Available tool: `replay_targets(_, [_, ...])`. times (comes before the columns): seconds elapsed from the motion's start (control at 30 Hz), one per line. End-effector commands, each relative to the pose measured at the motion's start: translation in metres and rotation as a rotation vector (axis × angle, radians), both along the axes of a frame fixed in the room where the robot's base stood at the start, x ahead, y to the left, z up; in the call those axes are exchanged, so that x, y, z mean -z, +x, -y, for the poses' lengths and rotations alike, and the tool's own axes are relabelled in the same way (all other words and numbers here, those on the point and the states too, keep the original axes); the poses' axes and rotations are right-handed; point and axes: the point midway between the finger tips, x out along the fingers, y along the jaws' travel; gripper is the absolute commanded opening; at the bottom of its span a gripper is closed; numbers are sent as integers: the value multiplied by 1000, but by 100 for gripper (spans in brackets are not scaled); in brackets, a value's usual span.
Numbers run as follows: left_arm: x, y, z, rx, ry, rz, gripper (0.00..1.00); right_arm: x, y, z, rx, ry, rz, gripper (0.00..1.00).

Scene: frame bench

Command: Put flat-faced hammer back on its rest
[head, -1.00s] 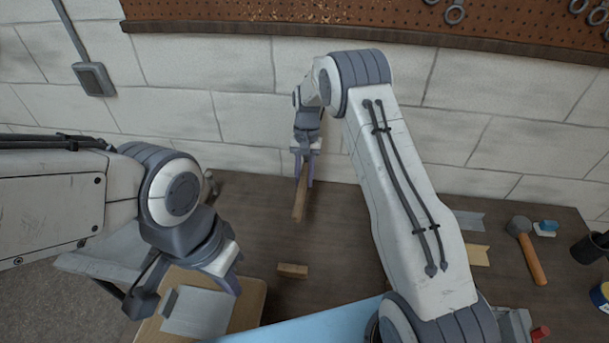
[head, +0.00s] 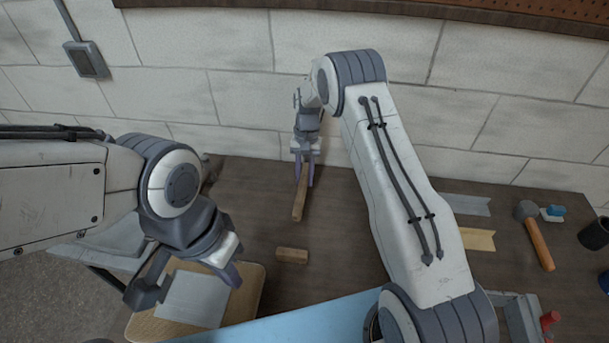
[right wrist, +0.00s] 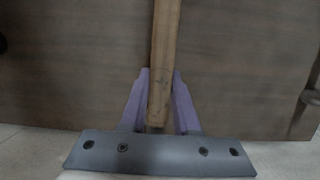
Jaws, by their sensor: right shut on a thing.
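My right gripper (head: 303,176) is shut on a wooden handle (head: 299,205), held near the back of the bench by the wall. In the right wrist view the handle (right wrist: 165,55) stands between the purple fingers (right wrist: 160,105) and runs out of the top of the picture. No hammer head shows on it. Another hammer (head: 537,238), with a grey head and wooden handle, lies at the right of the bench. My left gripper (head: 205,282) hangs over a board at lower left; its jaw opening is unclear. I cannot tell which piece is the hammer's rest.
A small wooden block (head: 292,255) lies in the middle of the bench. A wooden board (head: 250,290) with a grey sheet is at lower left, beside a blue surface (head: 300,318). A dark cup (head: 594,233) and a blue-and-white item (head: 552,212) stand at right. Grey and tan strips lie near my right arm.

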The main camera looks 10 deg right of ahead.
Motion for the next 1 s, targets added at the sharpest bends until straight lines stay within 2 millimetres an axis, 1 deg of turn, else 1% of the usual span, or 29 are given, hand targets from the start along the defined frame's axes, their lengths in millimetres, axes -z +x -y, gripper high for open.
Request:
replay_targets(0.27, [0,0,0,0,0,0,0,0,1,0,0,0,2,0])
replay_targets(1.0, [10,0,0,0,0,0,0,14,1,0,0,0,2,0])
